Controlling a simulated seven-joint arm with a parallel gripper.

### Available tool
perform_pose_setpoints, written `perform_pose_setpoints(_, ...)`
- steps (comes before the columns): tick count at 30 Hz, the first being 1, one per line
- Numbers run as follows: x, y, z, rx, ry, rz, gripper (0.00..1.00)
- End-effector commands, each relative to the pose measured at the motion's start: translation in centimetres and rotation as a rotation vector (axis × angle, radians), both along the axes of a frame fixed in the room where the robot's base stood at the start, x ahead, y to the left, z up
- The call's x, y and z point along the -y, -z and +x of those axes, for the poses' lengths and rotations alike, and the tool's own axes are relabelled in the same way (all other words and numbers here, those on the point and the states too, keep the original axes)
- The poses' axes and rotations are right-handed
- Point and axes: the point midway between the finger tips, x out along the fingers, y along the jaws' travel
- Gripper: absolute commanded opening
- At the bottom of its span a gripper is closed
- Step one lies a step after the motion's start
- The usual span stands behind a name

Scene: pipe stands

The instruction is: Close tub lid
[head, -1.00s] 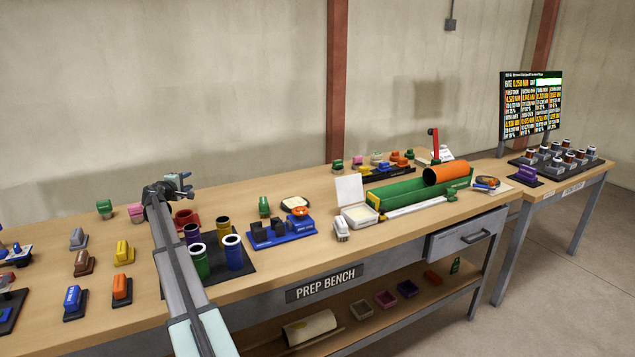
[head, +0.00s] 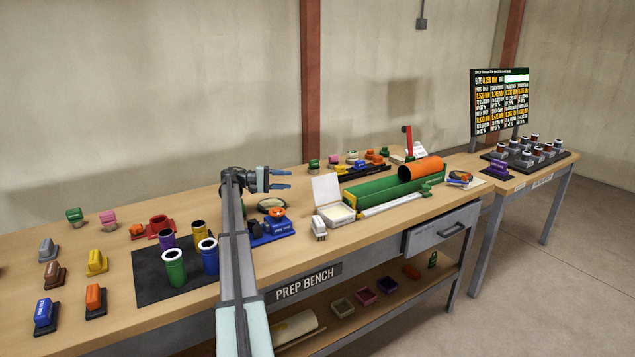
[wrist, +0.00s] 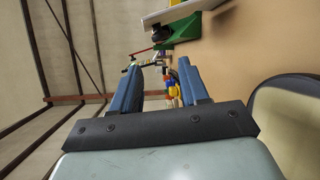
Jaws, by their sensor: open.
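The tub (head: 339,214) is a small white open box on the bench, left of the green trough. Its white lid (head: 326,189) stands raised along the tub's back edge, so the tub is open. My gripper (head: 288,179) is left of the lid, apart from it and above the bench, with its fingers pointing right. In the wrist view my gripper (wrist: 158,82) has its two blue fingers spread with nothing held between them. I cannot tell whether the pale slab at the top of the wrist view is part of the tub.
A green trough (head: 380,192) with an orange pipe (head: 420,168) lies right of the tub. A white-topped block (head: 319,228) stands before the tub. A blue stand (head: 272,232) and a round dish (head: 271,204) are below my gripper. Coloured cups (head: 174,268) stand left.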

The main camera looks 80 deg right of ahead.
Motion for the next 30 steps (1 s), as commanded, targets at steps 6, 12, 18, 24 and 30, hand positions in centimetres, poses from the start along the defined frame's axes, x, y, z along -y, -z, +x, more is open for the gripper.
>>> perform_pose_setpoints(6,1.1,0.3,-2.9,0.000,0.000,0.000,0.45)
perform_pose_setpoints(12,2.5,0.7,-6.1,0.000,-0.002,0.001,0.45)
perform_pose_setpoints(18,3.8,1.0,-9.1,0.000,-0.003,0.001,0.45)
perform_pose_setpoints(24,4.6,1.2,-11.1,0.000,-0.003,0.001,0.45)
perform_pose_setpoints(30,5.0,1.3,-12.0,0.000,-0.004,0.001,0.45)
